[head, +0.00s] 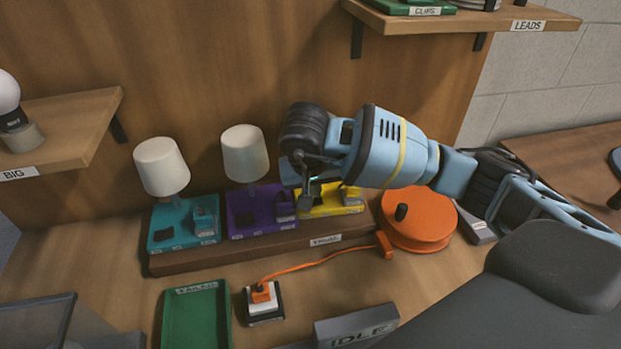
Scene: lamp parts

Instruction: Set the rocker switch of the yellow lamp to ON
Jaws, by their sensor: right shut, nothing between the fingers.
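The yellow lamp's base (328,202) is the right-hand one of three on a low wooden stand, to the right of the purple base. My right gripper (306,203) is shut with nothing in it, at the left part of the yellow base. Whether its fingertips touch the base or hover just over it I cannot tell. The gripper and wrist hide the rest of the yellow lamp, and I cannot make out its rocker switch or how that is set. My left gripper is not in view.
A purple lamp (245,154) and a teal lamp (162,167) stand close on the left. An orange cable reel (417,219) is on the right, its orange lead running to a plug (264,294) in front. A green tray (196,317) lies at front left. A wooden shelf (470,18) hangs above.

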